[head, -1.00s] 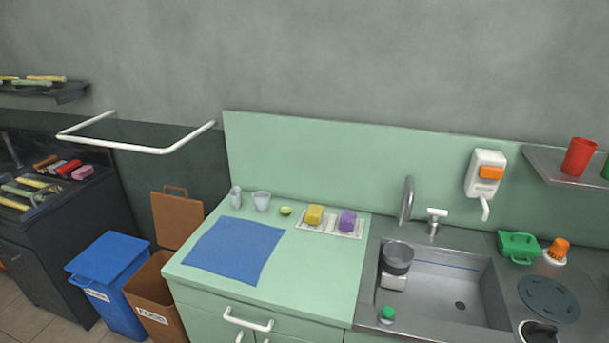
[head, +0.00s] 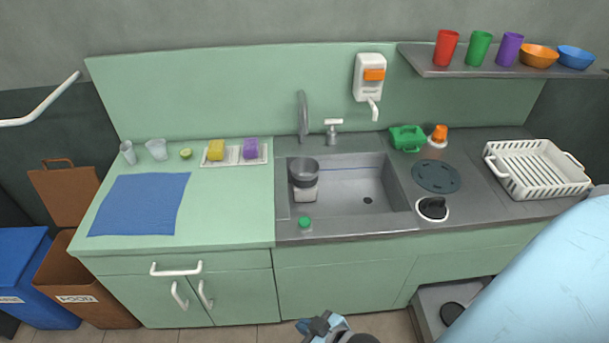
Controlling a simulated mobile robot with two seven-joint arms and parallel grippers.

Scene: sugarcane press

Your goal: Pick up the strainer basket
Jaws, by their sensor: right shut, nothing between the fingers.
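A round grey vessel (head: 303,170), which looks like the strainer basket, is upright in the left part of the sink (head: 350,202). It has a lighter upper part and a dark lower band, and it rests on a white block (head: 305,194). Its inside is too small to make out. My right gripper (head: 318,326) shows at the bottom edge, in front of the cabinets and well away from the vessel. It is shut and empty, and partly cut off by the frame. My left gripper is not in view.
The faucet (head: 303,116) rises behind the vessel, with a soap dispenser (head: 369,78) on the wall. A green-capped item (head: 305,222) sits at the sink's front edge. A white rack (head: 537,170) stands right. A blue mat (head: 138,205) lies left. The sink's right part is clear.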

